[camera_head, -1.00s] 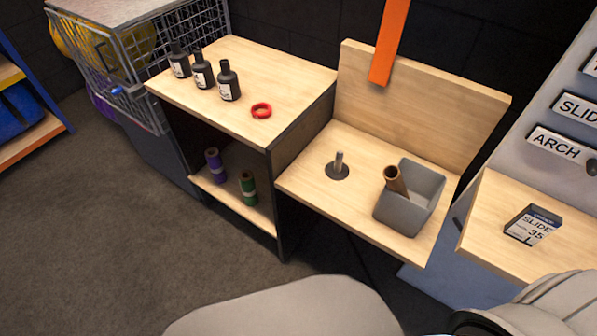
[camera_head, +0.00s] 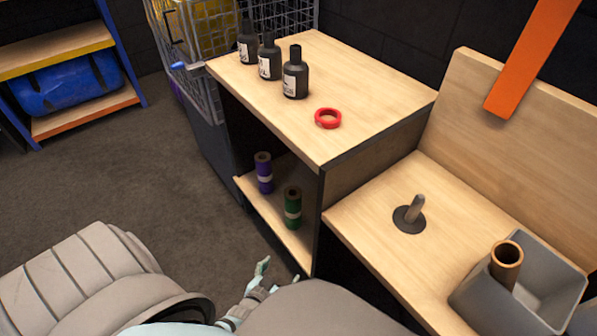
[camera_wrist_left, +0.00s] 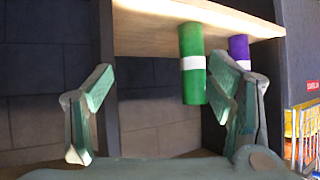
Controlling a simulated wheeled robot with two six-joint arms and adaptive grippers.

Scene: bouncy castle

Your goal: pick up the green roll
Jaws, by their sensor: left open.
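The green roll (camera_head: 292,208) stands upright on the lower shelf (camera_head: 281,228) of the wooden cabinet, with a pale band around it. A purple roll (camera_head: 264,172) stands behind it to the left. My left gripper (camera_head: 262,277) is open and empty, low in front of the shelf and apart from the green roll. In the left wrist view, which looks upside down, the green roll (camera_wrist_left: 193,65) appears between the open fingers (camera_wrist_left: 160,78), closer to the right one. My right gripper is not in view.
Several black bottles (camera_head: 295,75) and a red ring (camera_head: 328,118) are on the cabinet top (camera_head: 350,75). A lower bench to the right holds a peg (camera_head: 412,213) and a grey bin (camera_head: 555,290) with a brown tube (camera_head: 506,262). Floor at left is clear.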

